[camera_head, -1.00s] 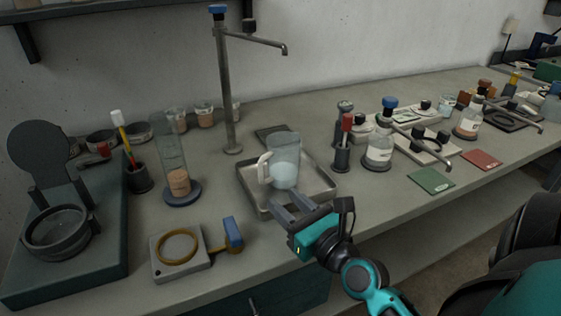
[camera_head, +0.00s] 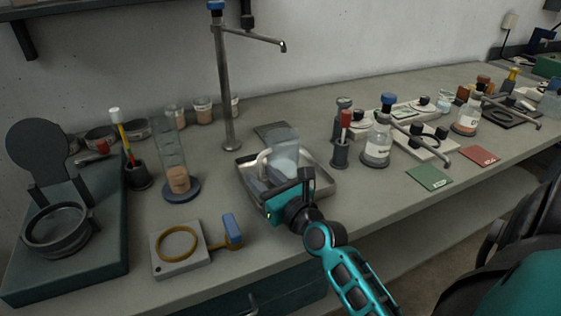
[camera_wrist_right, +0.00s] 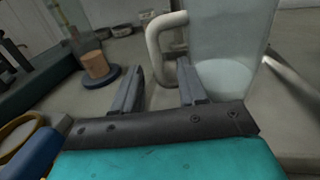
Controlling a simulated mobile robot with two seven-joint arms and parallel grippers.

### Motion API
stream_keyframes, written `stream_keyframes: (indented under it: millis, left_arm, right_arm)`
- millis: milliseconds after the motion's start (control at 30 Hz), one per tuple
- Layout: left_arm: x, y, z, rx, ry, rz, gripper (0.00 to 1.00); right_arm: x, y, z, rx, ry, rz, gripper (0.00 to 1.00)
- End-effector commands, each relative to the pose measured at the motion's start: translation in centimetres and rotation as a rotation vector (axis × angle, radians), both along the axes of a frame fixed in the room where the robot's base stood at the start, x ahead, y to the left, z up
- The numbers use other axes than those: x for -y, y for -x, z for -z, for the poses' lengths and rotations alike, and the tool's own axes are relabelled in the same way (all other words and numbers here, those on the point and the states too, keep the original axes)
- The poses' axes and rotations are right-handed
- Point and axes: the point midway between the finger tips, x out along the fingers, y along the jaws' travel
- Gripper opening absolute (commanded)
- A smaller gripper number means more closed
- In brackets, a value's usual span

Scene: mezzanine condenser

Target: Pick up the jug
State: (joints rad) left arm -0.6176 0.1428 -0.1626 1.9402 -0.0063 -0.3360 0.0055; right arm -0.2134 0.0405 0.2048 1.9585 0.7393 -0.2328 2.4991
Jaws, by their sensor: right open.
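The clear jug (camera_head: 285,153) with a pale handle stands upright on a shallow metal tray (camera_head: 325,186) under the tall tap. In the right wrist view, the jug (camera_wrist_right: 225,50) fills the upper right and its handle (camera_wrist_right: 153,42) curves down just beyond the fingertips. The gripper hides the jug's lower part in the head view. My left gripper is not in view.
A post with a swing spout (camera_head: 228,85) rises behind the tray.

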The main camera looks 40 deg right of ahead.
Motion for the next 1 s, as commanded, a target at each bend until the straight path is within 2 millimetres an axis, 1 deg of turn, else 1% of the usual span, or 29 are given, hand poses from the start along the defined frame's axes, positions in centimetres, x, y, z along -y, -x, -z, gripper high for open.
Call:
stream_keyframes:
  millis: [67,100,500,533,1000]
  left_arm:
    - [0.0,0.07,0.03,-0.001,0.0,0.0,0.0]
    - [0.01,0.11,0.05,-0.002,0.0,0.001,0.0]
    - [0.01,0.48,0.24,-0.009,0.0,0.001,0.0]
    - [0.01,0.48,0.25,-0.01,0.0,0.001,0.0]
    - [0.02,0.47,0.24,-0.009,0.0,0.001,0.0]
  right_arm:
    - [0.0,0.03,0.01,0.0,0.0,0.0,0.42]
    - [0.0,0.03,0.01,0.0,0.0,0.0,0.4]
    - [0.01,0.06,0.0,0.0,0.001,0.0,0.02]
    - [0.01,0.06,0.0,0.0,0.001,0.0,0.0]
    - [0.02,0.06,-0.05,0.001,0.001,0.001,0.0]
